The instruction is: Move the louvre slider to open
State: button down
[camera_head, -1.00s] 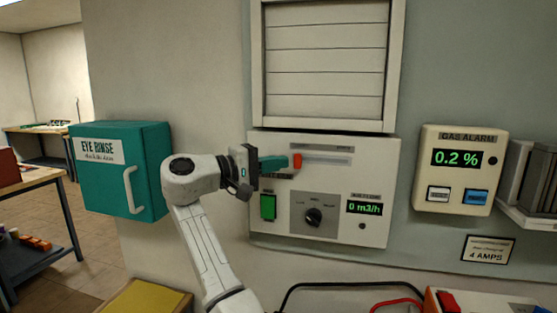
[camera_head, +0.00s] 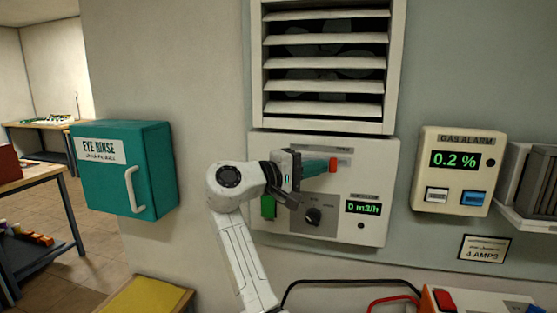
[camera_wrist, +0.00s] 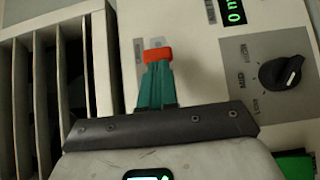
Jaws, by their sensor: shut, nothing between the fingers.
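The louvre slider has a red knob (camera_head: 332,166) that stands near the right end of its slot on the white control panel (camera_head: 376,228). My gripper (camera_head: 322,167) is shut and empty, its teal fingers up against the left side of the red knob. The wrist view shows the red knob (camera_wrist: 158,54) right at the tips of the shut fingers (camera_wrist: 157,80). The louvre (camera_head: 324,85) above the panel has its slats tilted open, with dark gaps and fan shapes behind. My gripper hides most of the slot.
Below the slot are a black rotary knob (camera_head: 313,215), a green button (camera_head: 268,206) partly behind my arm, and a display (camera_head: 363,208) reading 0 m3/h. A teal eye rinse cabinet (camera_head: 124,168) is at left, a gas alarm (camera_head: 457,172) at right.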

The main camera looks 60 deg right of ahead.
jog(key=shift+s+d, duration=0.2)
jog(key=shift+s, duration=0.35)
jog(key=shift+s+d, duration=0.15)
jog(key=shift+s, duration=0.35)
jog(key=b+v, duration=0.2)
jog(key=v, duration=0.9)
jog(key=shift+f, duration=0.15)
jog(key=s+a+f+n+t+y, duration=0.1)
jog(key=s+f+t+y, duration=0.15)
jog(key=f, duration=0.85)
jog(key=s+a+f+n+t+y, duration=0.1)
jog(key=f+n+t+y, duration=0.15)
jog(key=f, duration=0.85)
jog(key=s+a+f+n+t+y, duration=0.1)
jog(key=s+f+t, duration=0.15)
jog(key=f, duration=0.85)
jog(key=s+a+f+t+y, duration=0.1)
jog(key=s+a+f+y, duration=0.9)
jog(key=s+a+f, duration=0.5)
jog(key=shift+s+a+f, duration=0.35)
jog(key=shift+s+a, duration=0.2)
jog(key=shift+a, duration=0.2)
